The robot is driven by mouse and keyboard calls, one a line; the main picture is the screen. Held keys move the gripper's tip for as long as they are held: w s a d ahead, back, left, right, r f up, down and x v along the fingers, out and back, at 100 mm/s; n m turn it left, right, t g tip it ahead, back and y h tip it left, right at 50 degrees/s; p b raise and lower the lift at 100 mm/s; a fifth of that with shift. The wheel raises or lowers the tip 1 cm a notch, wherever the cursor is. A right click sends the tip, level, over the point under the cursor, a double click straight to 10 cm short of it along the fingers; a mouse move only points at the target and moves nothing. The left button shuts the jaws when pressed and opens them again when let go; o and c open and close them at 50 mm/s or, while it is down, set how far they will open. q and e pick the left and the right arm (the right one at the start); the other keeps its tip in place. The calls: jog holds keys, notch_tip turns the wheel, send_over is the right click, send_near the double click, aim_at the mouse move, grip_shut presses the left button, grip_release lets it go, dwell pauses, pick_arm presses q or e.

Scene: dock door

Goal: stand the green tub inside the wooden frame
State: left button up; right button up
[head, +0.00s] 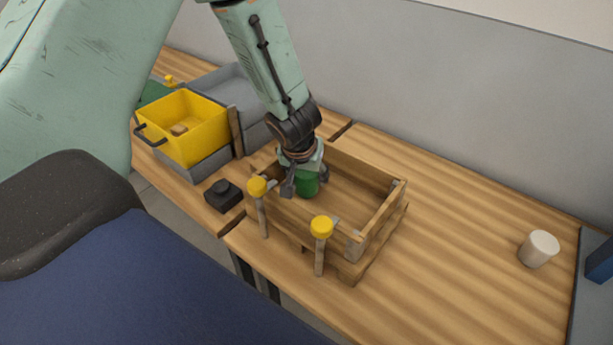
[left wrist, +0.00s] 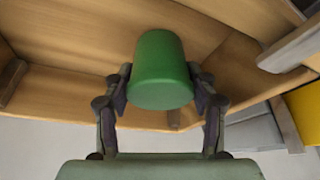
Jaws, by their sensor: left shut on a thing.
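The green tub (head: 307,184) is between the fingers of my left gripper (head: 307,187), inside the outline of the wooden frame (head: 378,220) near its left end. In the left wrist view the tub (left wrist: 161,70) fills the space between the two dark fingers of the gripper (left wrist: 160,95), which is shut on it. The frame's wooden walls (left wrist: 75,93) surround it there. The tub looks upright. I cannot tell whether its base touches the floor of the frame. My right gripper is not in view.
Two yellow-topped posts (head: 321,228) stand at the frame's near side. A yellow crate (head: 190,130), a grey bin (head: 225,85) and a black block with a knob (head: 223,195) are to the left. A white cup (head: 538,248) stands at the right, with clear table between.

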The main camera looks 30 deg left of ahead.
pick_arm(q)
jog(key=shift+w+d, duration=0.25)
jog(key=shift+d, duration=0.05)
jog(key=shift+f+b, duration=0.2)
jog(key=shift+b, duration=0.1)
jog(key=o, duration=1)
jog(key=shift+a, duration=0.15)
jog(key=o, duration=0.3)
jog(key=shift+s+a+r, duration=0.1)
jog(key=shift+s, duration=0.1)
jog(key=shift+o, duration=0.4)
jog(key=shift+w+d, duration=0.2)
jog(key=shift+d, duration=0.05)
jog(key=shift+a, duration=0.15)
jog(key=shift+s+r+p, duration=0.1)
jog(key=shift+r+p, duration=0.25)
jog(key=shift+p, duration=0.05)
jog(key=p+v, duration=0.2)
jog(key=v, duration=0.9)
jog(key=shift+r, duration=0.25)
